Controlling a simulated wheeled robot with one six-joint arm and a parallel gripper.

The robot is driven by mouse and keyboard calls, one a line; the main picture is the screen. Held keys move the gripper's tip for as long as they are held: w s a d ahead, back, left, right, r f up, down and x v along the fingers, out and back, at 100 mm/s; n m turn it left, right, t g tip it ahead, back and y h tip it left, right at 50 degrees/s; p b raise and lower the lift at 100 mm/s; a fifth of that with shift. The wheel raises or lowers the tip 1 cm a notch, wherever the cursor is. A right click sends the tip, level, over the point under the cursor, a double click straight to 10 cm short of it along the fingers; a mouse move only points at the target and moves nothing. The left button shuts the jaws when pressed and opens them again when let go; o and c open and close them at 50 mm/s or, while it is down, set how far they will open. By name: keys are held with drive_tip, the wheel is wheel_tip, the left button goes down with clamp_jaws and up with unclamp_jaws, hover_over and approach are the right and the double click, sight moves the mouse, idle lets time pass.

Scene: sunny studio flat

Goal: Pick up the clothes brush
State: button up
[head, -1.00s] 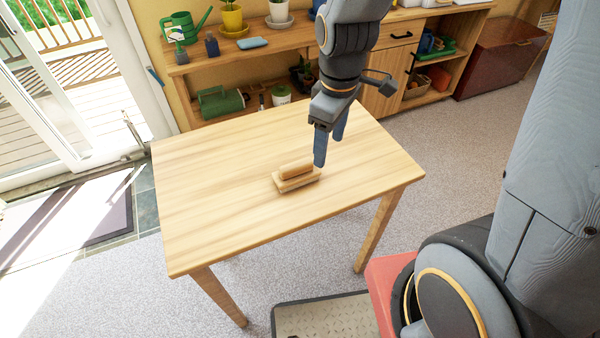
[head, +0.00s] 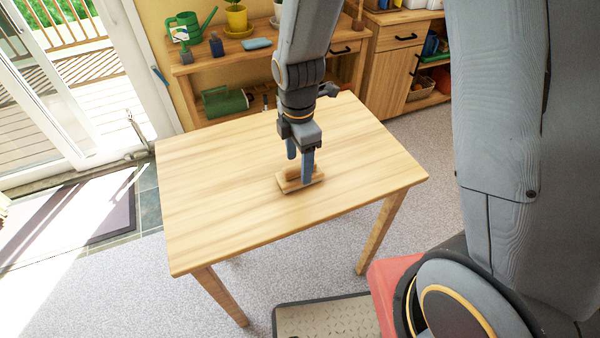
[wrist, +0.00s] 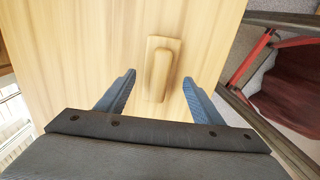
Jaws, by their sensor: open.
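The clothes brush (head: 285,187) is a pale wooden block with a raised, rounded wooden grip on top. It lies on the wooden table (head: 215,215), a little right of the middle. My gripper (head: 299,168) points down above the brush, its blue fingers apart and empty. In the head view one finger hides part of the brush. In the wrist view the brush (wrist: 161,68) lies ahead of the gripper (wrist: 159,85), between the lines of its two fingers. I cannot tell the exact height of the fingertips over the table.
The rest of the tabletop is bare. Behind it stands a wooden shelf with a green watering can (head: 188,27), a potted plant (head: 236,18) and a blue item (head: 257,43). A glass door (head: 70,90) is at the left.

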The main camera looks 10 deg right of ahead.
drive_tip(key=shift+w+d+f+p, duration=0.1)
drive_tip(key=shift+f+p, duration=0.45)
drive_tip(key=shift+f, duration=1.55)
drive_tip(key=c, duration=1.1)
drive_tip(key=shift+r, duration=0.15)
